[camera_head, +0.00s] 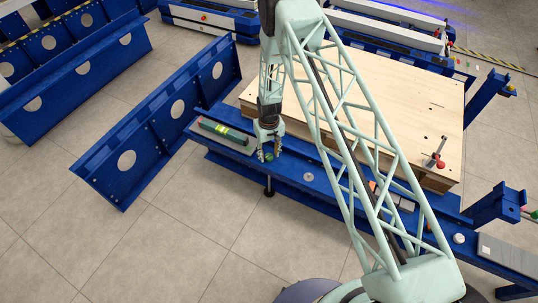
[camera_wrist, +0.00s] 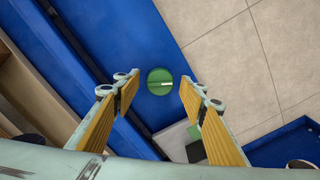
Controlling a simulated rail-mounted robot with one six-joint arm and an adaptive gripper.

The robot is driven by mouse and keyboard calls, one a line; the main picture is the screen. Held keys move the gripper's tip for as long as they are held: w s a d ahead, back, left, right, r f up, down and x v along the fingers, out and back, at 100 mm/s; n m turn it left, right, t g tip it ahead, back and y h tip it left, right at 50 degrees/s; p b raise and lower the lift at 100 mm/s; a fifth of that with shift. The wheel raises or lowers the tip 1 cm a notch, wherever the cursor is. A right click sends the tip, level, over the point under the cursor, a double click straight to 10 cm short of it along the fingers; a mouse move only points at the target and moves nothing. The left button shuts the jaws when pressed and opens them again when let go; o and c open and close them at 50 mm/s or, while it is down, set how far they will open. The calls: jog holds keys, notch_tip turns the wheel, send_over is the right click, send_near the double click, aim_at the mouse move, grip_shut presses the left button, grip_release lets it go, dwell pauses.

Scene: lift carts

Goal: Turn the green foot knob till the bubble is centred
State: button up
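The green foot knob (camera_wrist: 160,81) is a round disc with a pale mark on its face, on the blue beam. It also shows in the head view (camera_head: 268,157), partly covered by my fingers. My gripper (camera_wrist: 158,93) is open, with its yellow-padded fingers on either side of the knob in the wrist view. I cannot tell whether they touch it. The gripper points down over the knob in the head view (camera_head: 269,154). A green spirit level (camera_head: 222,131) lies on a grey plate left of the gripper; its bubble is too small to read.
The blue beam (camera_head: 310,177) carries a wooden deck (camera_head: 385,95) behind the knob. A red-handled clamp (camera_head: 435,154) stands at the deck's right. A blue panel with round holes (camera_head: 150,140) stands at the left. The tiled floor in front is clear.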

aim_at(269, 155)
jog(key=shift+r, duration=0.1)
dwell(0.3)
notch_tip(269, 155, up, 12)
dwell(1.0)
dwell(0.6)
